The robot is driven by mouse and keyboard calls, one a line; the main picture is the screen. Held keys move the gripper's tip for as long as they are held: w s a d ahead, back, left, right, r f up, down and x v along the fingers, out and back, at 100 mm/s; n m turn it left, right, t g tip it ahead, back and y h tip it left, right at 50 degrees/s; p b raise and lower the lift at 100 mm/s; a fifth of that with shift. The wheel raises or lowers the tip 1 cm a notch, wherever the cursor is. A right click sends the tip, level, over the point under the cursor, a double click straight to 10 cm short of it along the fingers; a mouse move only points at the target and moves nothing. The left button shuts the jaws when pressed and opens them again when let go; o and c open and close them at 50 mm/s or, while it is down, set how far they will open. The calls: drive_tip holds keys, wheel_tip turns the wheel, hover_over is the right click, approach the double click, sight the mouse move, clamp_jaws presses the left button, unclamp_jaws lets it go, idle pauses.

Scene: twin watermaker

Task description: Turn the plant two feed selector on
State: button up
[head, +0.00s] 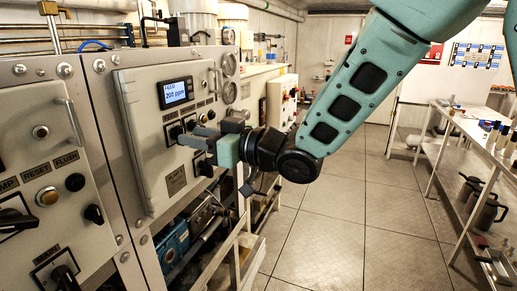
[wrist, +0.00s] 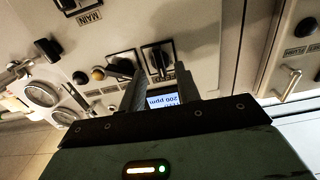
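A cream control panel (head: 150,160) carries a lit display (head: 175,92) reading 200 ppm, with a row of dark selector knobs below it. My gripper (head: 190,135) is in front of this row, its two fingers apart. In the wrist view, which is upside down, one black selector knob (wrist: 158,59) on a dark plate lies just beyond and between the fingertips (wrist: 153,72). A second selector knob (wrist: 121,61) is beside it, partly behind a finger. The display (wrist: 163,100) also shows between the fingers.
A nearer panel (head: 38,150) with a yellow button, black buttons and rotary switches stands at the left. Round gauges (head: 229,78) are past the panel's right edge. Pipes and a blue pump (head: 172,243) are below. The tiled floor is clear up to a white bench (head: 470,125) at right.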

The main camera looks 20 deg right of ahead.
drive_tip(key=b+v, duration=0.7)
drive_tip(key=v, duration=0.8)
drive_tip(key=shift+s, duration=0.15)
drive_tip(key=shift+d, duration=0.1)
drive_tip(key=shift+f, duration=0.1)
